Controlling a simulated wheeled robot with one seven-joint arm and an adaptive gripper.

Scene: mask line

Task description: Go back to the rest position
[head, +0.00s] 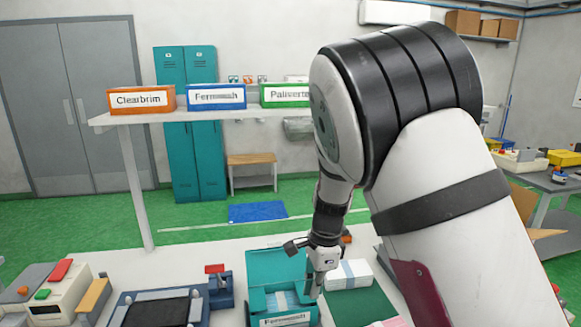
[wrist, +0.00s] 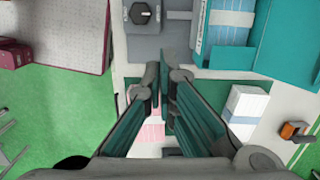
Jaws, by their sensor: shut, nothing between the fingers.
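My gripper (head: 318,288) hangs from the arm at the right of the head view, pointing down at the right side of an open teal box (head: 277,266) labelled Fernwash. In the wrist view my gripper (wrist: 165,80) has its two fingers together, with nothing between them. The teal box shows there at the upper right (wrist: 278,50), apart from the fingertips, with blue-and-white contents inside. The arm hides part of the bench's right side in the head view.
A white pack with a blue stripe (head: 348,275) lies right of the box, near a green mat (head: 362,307). A dark-topped tray (head: 158,311) and a grey-white machine (head: 55,293) stand left. A shelf (head: 205,114) with labelled bins spans behind. Air above the bench's left looks clear.

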